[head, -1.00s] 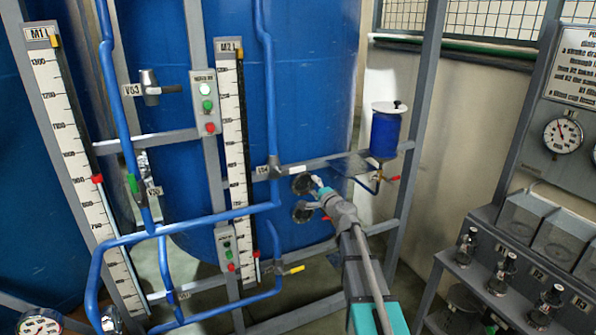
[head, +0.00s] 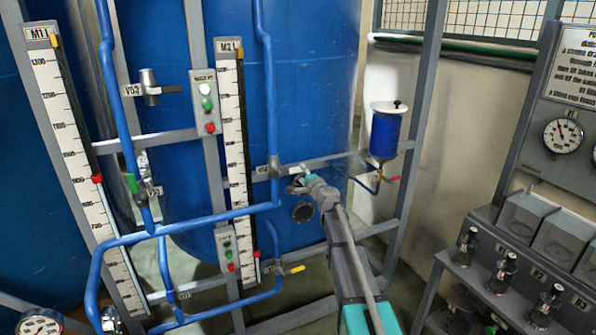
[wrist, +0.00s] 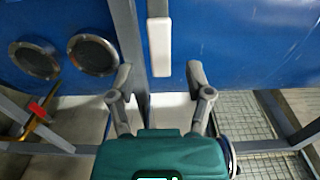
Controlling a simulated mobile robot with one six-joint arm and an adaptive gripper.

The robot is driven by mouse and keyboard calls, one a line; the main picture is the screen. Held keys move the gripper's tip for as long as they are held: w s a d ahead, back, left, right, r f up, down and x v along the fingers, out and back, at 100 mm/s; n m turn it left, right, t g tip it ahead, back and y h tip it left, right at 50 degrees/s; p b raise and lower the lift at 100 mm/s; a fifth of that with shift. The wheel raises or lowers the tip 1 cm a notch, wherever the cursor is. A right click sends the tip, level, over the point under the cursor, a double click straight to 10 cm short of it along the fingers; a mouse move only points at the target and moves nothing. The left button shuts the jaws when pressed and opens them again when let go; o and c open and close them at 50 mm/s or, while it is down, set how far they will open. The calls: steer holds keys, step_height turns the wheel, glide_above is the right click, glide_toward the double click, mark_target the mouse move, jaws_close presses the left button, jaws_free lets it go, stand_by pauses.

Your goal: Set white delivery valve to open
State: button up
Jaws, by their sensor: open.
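The white valve handle (wrist: 159,46) shows in the wrist view as an upright white bar against the blue tank. It lies ahead of my gripper (wrist: 160,80), in line with the gap between the two fingers. The fingers are spread and nothing is held; I cannot tell how far the handle is from the fingertips. In the head view my gripper (head: 296,184) is beside the pipe joint with the small valve label (head: 262,170). The arm hides most of the handle's surroundings there.
Two round ports (wrist: 93,54) are on the tank left of my gripper in the wrist view. A grey upright post (wrist: 128,40) stands close to the left finger. A blue cylinder (head: 385,135) with a red-handled valve hangs to the right. A yellow handle (head: 293,269) is below.

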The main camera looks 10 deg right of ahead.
mark_target(299, 170)
steer(key=shift+x, duration=2.1)
jaws_close()
